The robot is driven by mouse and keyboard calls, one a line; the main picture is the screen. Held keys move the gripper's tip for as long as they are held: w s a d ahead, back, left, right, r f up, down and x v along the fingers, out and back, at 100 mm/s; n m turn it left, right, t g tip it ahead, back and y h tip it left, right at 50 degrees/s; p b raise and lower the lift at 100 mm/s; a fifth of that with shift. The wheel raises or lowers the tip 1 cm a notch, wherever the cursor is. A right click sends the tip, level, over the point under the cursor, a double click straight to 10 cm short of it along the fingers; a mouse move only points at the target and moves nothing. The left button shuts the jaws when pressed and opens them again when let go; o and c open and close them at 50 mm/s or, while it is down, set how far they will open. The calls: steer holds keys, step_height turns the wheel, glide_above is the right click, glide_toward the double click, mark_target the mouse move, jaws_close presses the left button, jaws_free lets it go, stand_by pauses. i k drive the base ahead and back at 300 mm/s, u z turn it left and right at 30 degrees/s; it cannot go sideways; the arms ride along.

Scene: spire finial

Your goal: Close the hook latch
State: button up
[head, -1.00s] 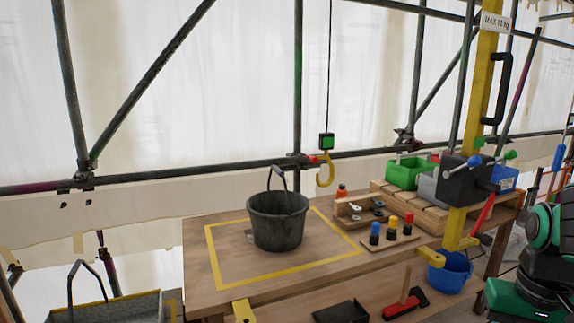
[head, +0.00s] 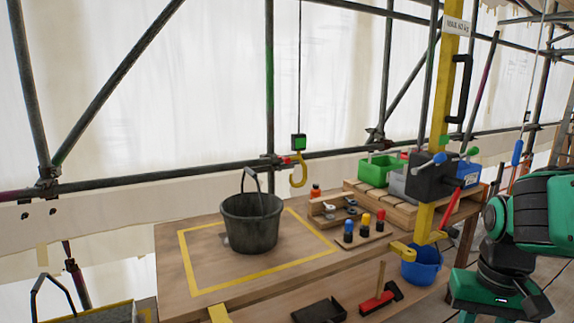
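The yellow hook (head: 299,172) hangs on a cable under a green and black block (head: 298,142), above the back of the workbench. A small red part (head: 287,160) shows at the hook's top left; whether this is the latch, and whether it is open, is too small to tell. A dark bucket (head: 251,222) with a raised handle (head: 250,182) stands on the bench inside a yellow taped square, below and left of the hook. The hook and handle are apart in the picture. My green and black arm is at the right edge; my gripper is not in view.
The wooden bench (head: 175,252) holds colored pegs (head: 366,222) on a board. Behind them are a green bin (head: 378,170) and a dark winch with levers (head: 432,175) on a yellow post (head: 424,222). A blue bucket (head: 420,268) hangs at the right. Scaffold tubes (head: 150,180) run behind the bench.

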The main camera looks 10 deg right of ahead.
mark_target(287, 160)
steer(key=u, duration=1.9)
steer(key=k, duration=1)
steer(key=z, duration=1.95)
steer(key=i, duration=1)
